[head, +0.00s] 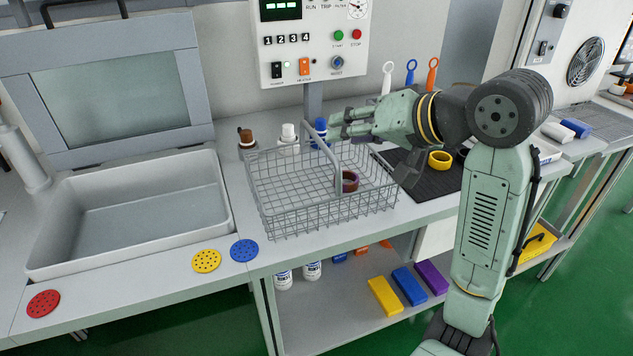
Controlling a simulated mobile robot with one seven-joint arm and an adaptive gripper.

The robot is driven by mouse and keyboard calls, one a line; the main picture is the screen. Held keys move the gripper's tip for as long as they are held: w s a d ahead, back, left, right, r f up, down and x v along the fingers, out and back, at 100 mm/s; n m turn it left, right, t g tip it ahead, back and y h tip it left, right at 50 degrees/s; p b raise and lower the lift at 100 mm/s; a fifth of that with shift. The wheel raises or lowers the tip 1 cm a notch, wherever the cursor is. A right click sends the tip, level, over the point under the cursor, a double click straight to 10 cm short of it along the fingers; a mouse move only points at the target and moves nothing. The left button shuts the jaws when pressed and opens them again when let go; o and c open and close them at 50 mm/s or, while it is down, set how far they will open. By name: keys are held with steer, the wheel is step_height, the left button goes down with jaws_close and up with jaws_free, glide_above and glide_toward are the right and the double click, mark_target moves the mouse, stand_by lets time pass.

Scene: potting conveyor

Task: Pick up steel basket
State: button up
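The steel basket (290,218) is a grey wire basket on the bench in the middle of the head view. Its raised handle (338,172) arches over the basket. A brown ring with a purple inside (350,183) lies in the basket's right part. My gripper (336,123) is pale green and reaches in from the right, above the basket's back right part. Its fingers look spread apart, with their tips close to the handle's upper part. I cannot tell whether they touch it. No object shows between them.
A white basin (60,268) stands left of the basket. Capped bottles (288,140) stand close behind it, below a control box (312,50). A dark mat (440,182) with a yellow ring (440,159) lies to the right. Yellow (206,261) and blue (244,250) discs lie at front left.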

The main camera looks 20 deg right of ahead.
mark_target(319, 138)
steer(key=x, duration=0.3)
steer(key=p+x, duration=0.1)
steer(key=x, duration=0.2)
steer(key=p+x, duration=0.1)
steer(key=x, duration=0.3)
steer(key=shift+d+f, duration=0.2)
steer(key=shift+f, duration=0.1)
jaws_close()
stand_by(0.7)
